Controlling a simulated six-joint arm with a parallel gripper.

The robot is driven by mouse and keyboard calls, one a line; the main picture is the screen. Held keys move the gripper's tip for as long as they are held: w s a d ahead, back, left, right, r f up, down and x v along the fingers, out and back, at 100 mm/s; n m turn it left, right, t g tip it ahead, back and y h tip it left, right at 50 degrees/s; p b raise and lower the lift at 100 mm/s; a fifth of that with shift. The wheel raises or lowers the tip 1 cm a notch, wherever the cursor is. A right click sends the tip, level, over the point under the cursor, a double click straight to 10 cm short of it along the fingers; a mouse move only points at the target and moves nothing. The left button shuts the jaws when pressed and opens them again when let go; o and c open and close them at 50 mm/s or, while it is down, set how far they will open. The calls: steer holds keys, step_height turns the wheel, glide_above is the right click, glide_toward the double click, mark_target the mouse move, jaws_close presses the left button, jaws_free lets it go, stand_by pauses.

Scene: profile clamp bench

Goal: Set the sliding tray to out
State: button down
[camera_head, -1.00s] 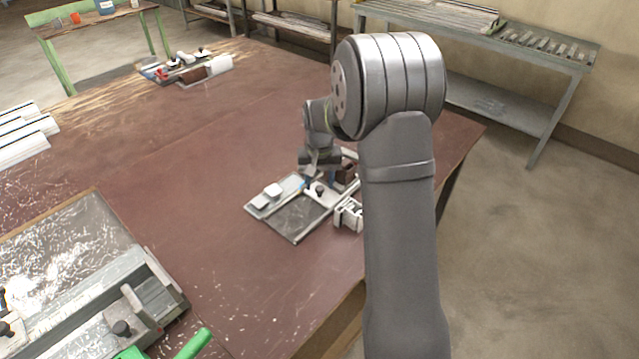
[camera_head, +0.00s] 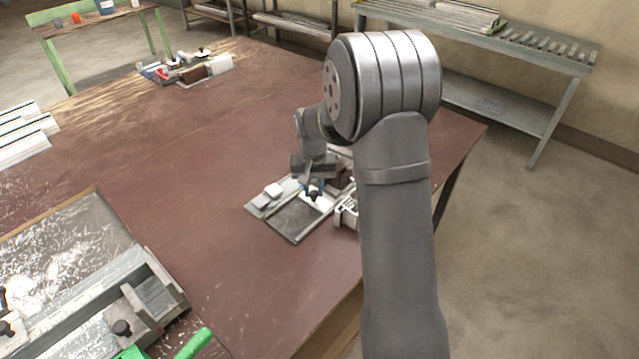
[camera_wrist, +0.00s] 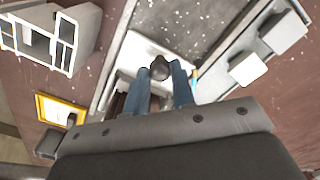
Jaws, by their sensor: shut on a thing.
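The sliding tray (camera_head: 318,201) is a pale plate with a black knob, set in a metal fixture (camera_head: 292,238) near the table's right side. The knob (camera_wrist: 160,69) shows clearly in the wrist view, standing on the pale tray (camera_wrist: 138,50). My gripper (camera_head: 312,189) is low over the fixture. In the wrist view, my gripper's (camera_wrist: 161,76) two blue fingers stand on either side of the knob and are shut on it. My arm and gripper hide part of the fixture's far side.
A yellow-framed item (camera_wrist: 62,112) shows at left in the wrist view. The brown table (camera_head: 190,200) is clear left of the fixture.

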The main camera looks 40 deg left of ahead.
steer(key=s, duration=1.1)
steer(key=c, duration=1.2)
jaws_free()
steer(key=shift+s, duration=0.1)
steer(key=shift+r, duration=0.55)
step_height(320, 180, up, 16)
steer(key=shift+r, duration=0.2)
steer(key=shift+f, duration=0.15)
